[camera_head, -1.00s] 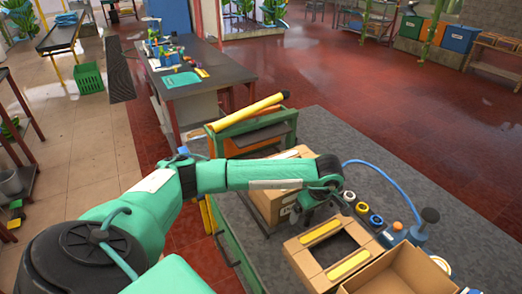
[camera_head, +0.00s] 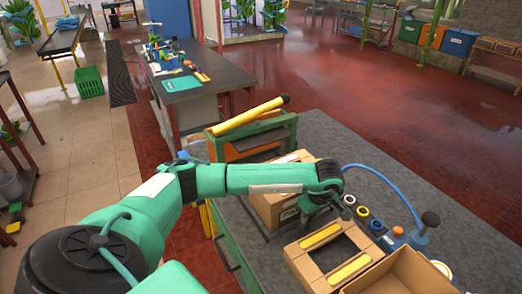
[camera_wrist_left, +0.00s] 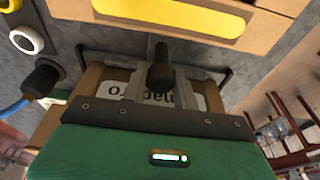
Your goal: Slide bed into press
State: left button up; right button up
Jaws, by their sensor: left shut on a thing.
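The press is a green frame (camera_head: 276,128) with a yellow lever, standing at the far left end of the grey worktop. A brown box (camera_head: 275,208) with a printed label sits in front of it. The box also shows in the left wrist view (camera_wrist_left: 88,82). My left gripper (camera_head: 318,207) is at the near right side of this box. In the left wrist view, my left gripper (camera_wrist_left: 160,75) is shut on a dark upright handle (camera_wrist_left: 160,52). The bed itself is mostly hidden by the box and my arm. My right gripper is not in view.
A cardboard frame with yellow strips (camera_head: 310,268) lies in front of my gripper, beside an open carton (camera_head: 405,275). The worktop behind (camera_head: 345,140) is clear.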

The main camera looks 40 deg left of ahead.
pick_arm(q)
jog(key=shift+a, duration=0.1)
jog(key=shift+w+a+b, duration=0.2)
jog(key=shift+a+b, duration=0.15)
jog(key=shift+a, duration=0.15)
jog(key=shift+w+a+b, duration=0.25)
jog(key=shift+a, duration=0.45)
jog(key=shift+w+a+b, duration=0.2)
jog(key=shift+a+b, duration=0.1)
jog(key=shift+a, duration=0.35)
jog(key=shift+w+a+b, duration=0.25)
jog(key=shift+a, duration=0.45)
jog(key=shift+w+a+b, duration=0.25)
jog(key=shift+a+b, duration=0.1)
jog(key=shift+a, duration=0.3)
jog(key=shift+w+a+b, duration=0.25)
jog(key=shift+a+b, duration=0.05)
jog(key=shift+a, duration=0.45)
jog(key=shift+w+a+b, duration=0.25)
jog(key=shift+a+b, duration=0.05)
jog(key=shift+a, duration=0.4)
jog(key=shift+w+a, duration=0.15)
jog(key=shift+a, duration=0.4)
